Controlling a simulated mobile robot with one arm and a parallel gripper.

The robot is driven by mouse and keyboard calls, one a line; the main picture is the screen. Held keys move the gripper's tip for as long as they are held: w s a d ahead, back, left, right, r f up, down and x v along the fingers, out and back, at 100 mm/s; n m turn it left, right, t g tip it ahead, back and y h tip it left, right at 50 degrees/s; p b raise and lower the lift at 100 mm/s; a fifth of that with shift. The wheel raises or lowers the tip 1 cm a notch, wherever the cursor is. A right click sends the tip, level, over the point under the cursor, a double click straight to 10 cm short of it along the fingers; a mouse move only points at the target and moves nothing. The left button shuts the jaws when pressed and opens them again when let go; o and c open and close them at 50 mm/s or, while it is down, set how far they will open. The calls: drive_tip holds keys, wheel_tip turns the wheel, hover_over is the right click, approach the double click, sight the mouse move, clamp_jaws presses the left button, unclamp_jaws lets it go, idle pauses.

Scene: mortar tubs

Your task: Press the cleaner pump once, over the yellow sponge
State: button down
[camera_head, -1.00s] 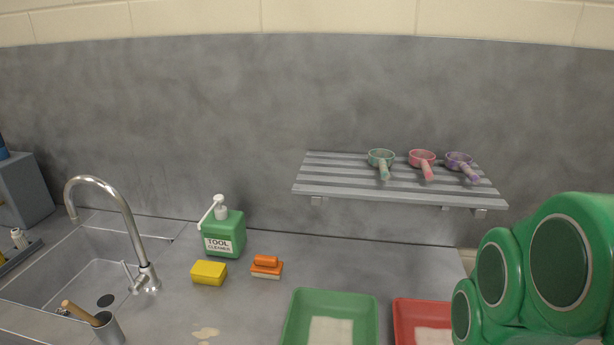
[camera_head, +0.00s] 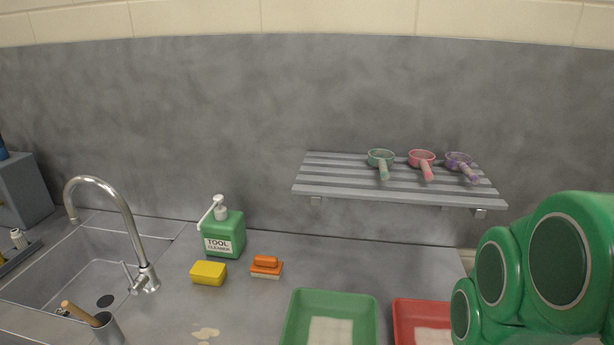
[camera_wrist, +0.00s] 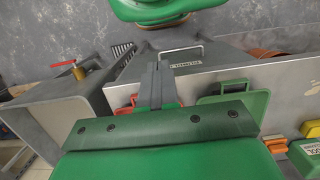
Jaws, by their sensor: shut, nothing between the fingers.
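The green cleaner bottle (camera_head: 224,235), labelled TOOL CLEANER, stands upright at the back of the counter, right of the sink. Its white pump (camera_head: 219,207) has a spout pointing left and forward. The yellow sponge (camera_head: 208,272) lies on the counter just in front of the bottle, apart from it. In the wrist view the bottle (camera_wrist: 307,158) is cut off at the lower right, with the sponge (camera_wrist: 312,128) beside it. My gripper (camera_wrist: 162,68) is shut and empty, well away from the bottle. The head view shows my green arm links but not the gripper.
An orange brush (camera_head: 266,266) lies right of the sponge. Green (camera_head: 290,325) and red (camera_head: 400,325) tubs stand at the front. A slatted shelf (camera_head: 330,190) holds three scoops. The faucet (camera_head: 128,225) rises left of the bottle. A cup (camera_head: 108,330) holds a wooden-handled tool.

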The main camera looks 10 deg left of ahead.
drive_tip(key=w+a+r+n+t+y, duration=0.1)
drive_tip(key=w+a+r, duration=0.3)
drive_tip(key=w+a, duration=0.6)
drive_tip(key=w+a+r+n+t+y, duration=0.15)
drive_tip(key=w+a+r, duration=0.3)
drive_tip(key=w, duration=0.95)
drive_tip(key=w+a+r+n+t+y, duration=0.1)
drive_tip(key=w+a+r+n+t, duration=0.15)
drive_tip(key=w+a, duration=0.75)
drive_tip(key=y, duration=0.5)
hover_over(221, 197)
drive_tip(key=shift+f+m+t, duration=0.3)
drive_tip(key=shift+f+m, duration=0.05)
drive_tip(key=shift+m, duration=0.05)
drive_tip(key=shift+f, duration=0.1)
drive_tip(key=shift+s+f, duration=0.1)
drive_tip(key=shift+f, duration=4.25)
drive_tip(key=shift+f, duration=0.1)
drive_tip(key=shift+f, duration=0.3)
